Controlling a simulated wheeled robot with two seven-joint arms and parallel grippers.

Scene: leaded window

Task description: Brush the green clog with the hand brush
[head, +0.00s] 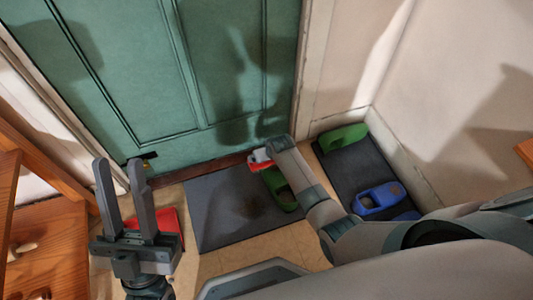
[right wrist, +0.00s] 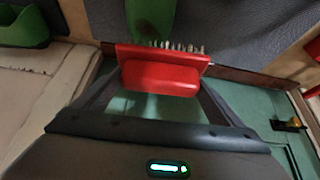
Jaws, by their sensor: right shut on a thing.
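My right gripper (head: 264,156) is shut on the red hand brush (right wrist: 160,74), whose pale bristles point to the far side in the right wrist view. A bit of the brush's red also shows in the head view. A green clog (head: 283,194) lies on the dark doormat, partly hidden by my right arm. In the right wrist view the green clog (right wrist: 152,17) is just beyond the bristles; I cannot tell whether they touch it. My left gripper (head: 120,166) is open and empty, above the floor at the left.
A dark tray (head: 364,168) at the right holds another green clog (head: 343,137) and blue clogs (head: 378,201). The doormat (head: 215,205) lies before a green door (head: 200,70). A red object (head: 168,220) is on the floor behind my left gripper. Wooden furniture (head: 45,240) stands at the left.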

